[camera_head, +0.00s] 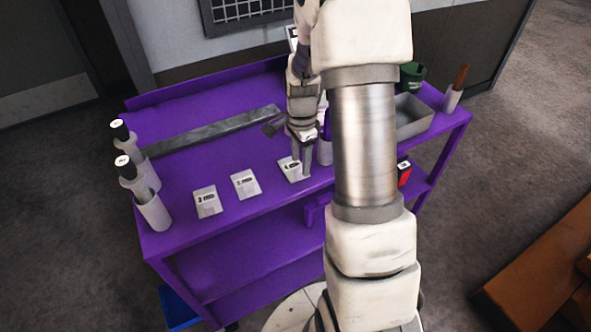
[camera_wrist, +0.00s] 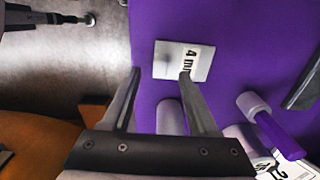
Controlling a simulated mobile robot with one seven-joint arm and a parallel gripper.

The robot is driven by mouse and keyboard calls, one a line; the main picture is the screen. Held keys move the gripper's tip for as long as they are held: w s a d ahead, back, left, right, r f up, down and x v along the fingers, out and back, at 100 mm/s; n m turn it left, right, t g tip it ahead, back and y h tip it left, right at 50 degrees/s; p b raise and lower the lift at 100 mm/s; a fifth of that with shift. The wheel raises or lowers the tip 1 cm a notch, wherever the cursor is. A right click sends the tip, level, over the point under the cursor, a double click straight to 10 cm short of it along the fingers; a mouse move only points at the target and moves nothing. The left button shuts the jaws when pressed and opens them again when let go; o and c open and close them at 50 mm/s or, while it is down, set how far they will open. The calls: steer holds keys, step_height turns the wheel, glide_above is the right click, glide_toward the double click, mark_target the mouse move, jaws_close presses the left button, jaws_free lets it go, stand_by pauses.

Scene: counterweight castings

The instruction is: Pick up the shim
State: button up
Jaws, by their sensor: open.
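Several pale square plates with printed labels lie in a row along the near side of the purple cart top; they look like the shims. One plate (camera_head: 208,202) is at the left, another (camera_head: 245,184) in the middle, and the plate marked "4 m…" (camera_head: 288,166) is at the right. The wrist view shows that marked plate (camera_wrist: 203,61) flat on the purple surface, just beyond the fingertips. My gripper (camera_head: 302,172) is open and empty at this plate; in the wrist view its fingers (camera_wrist: 159,73) are spread apart. I cannot tell whether they touch it.
A long grey bar (camera_head: 210,130) lies behind the plates. White cylinders with black tops (camera_head: 128,165) stand at the cart's left. At the right are a metal tray (camera_head: 413,118), a green mug (camera_head: 412,76) and a white cup (camera_head: 453,98). White cylinders (camera_wrist: 170,116) stand close to my fingers.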

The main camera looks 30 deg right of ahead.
step_height(320, 180, down, 2)
steer(key=shift+f, duration=0.2)
jaws_close()
stand_by(0.4)
